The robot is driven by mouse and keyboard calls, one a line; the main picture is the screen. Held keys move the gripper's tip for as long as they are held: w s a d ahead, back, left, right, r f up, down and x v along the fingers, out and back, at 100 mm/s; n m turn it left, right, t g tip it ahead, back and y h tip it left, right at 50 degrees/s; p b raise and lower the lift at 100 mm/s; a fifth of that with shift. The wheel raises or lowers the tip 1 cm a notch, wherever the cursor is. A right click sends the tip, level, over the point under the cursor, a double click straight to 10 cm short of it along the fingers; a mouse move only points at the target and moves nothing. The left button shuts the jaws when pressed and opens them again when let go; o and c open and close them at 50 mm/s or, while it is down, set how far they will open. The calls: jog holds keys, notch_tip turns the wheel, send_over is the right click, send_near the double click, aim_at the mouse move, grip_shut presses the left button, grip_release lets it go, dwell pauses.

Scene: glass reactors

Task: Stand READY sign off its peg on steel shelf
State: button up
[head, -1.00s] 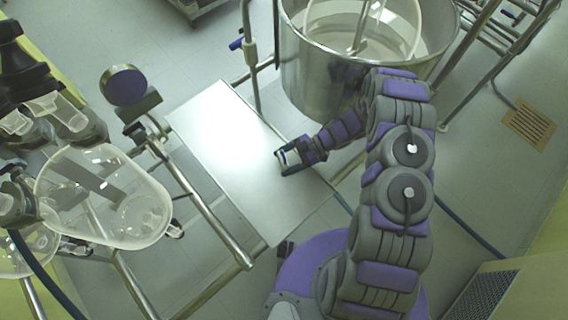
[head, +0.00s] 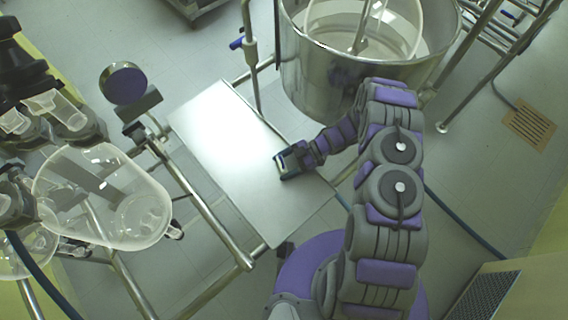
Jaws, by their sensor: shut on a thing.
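The steel shelf (head: 225,140) is a bare bright plate in the middle of the head view. My gripper (head: 284,163) is over the shelf's right half, near its right edge. It is shut on a small dark-edged thing with a pale face, which I take to be the READY sign (head: 281,166). The lettering is too small to read. I cannot tell whether the sign touches the shelf or hangs just above it. No peg can be made out.
A large steel vessel (head: 330,85) stands behind the shelf at the upper right. Glass reactors (head: 105,195) and a pipe frame (head: 205,205) stand at the left. The shelf's left and front parts are clear.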

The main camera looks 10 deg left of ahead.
jog(key=shift+f, duration=0.2)
jog(key=o, duration=1.1)
jog(key=shift+o, duration=0.2)
jog(key=shift+r, duration=0.1)
jog(key=shift+r, duration=0.2)
jog(key=p+v, duration=0.1)
jog(key=v, duration=1.1)
jog(key=shift+r, duration=0.3)
